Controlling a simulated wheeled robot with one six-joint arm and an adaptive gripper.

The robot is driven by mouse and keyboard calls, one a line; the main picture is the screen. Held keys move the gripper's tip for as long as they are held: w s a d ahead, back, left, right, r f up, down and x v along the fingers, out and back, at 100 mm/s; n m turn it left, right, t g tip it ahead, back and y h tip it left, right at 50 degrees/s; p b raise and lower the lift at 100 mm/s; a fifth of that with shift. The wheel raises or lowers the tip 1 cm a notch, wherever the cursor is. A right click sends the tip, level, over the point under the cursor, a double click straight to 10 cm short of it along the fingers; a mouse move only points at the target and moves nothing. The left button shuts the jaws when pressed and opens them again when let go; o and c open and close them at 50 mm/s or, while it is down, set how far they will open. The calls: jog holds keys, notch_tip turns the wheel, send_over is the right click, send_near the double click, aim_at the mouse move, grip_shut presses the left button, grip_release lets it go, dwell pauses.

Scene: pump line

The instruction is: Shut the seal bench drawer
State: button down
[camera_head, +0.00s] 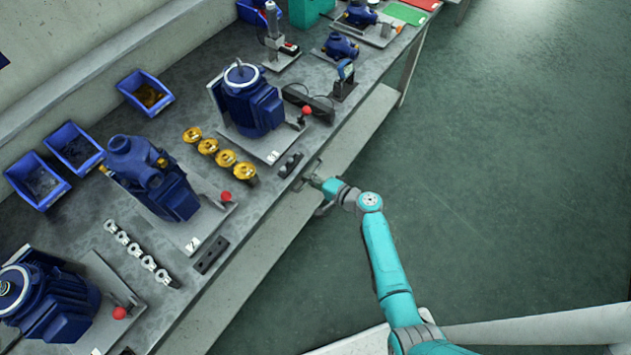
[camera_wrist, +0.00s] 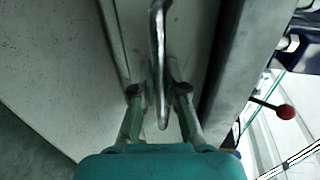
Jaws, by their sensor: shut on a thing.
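The drawer handle (camera_wrist: 157,45) is a bent metal bar, seen close up in the wrist view. It runs between my two fingers against a pale drawer front (camera_wrist: 192,40). My gripper (camera_wrist: 159,95) is shut on the handle. In the head view my gripper (camera_head: 316,182) is at the front edge of the grey bench (camera_head: 215,180), beside the middle pump station. The drawer itself is mostly hidden there, and I cannot tell how far it stands open.
Blue pumps (camera_head: 255,108), yellow parts (camera_head: 226,158) and blue bins (camera_head: 145,92) stand on the bench. A red-knobbed lever (camera_head: 306,110) is near the front edge. A pale lower shelf (camera_head: 365,130) runs below. The green floor (camera_head: 500,180) to the right is clear.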

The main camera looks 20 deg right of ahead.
jog(key=shift+w, duration=0.1)
jog(key=c, duration=1.2)
grip_release()
jog(key=shift+a, duration=0.1)
jog(key=v, duration=1.2)
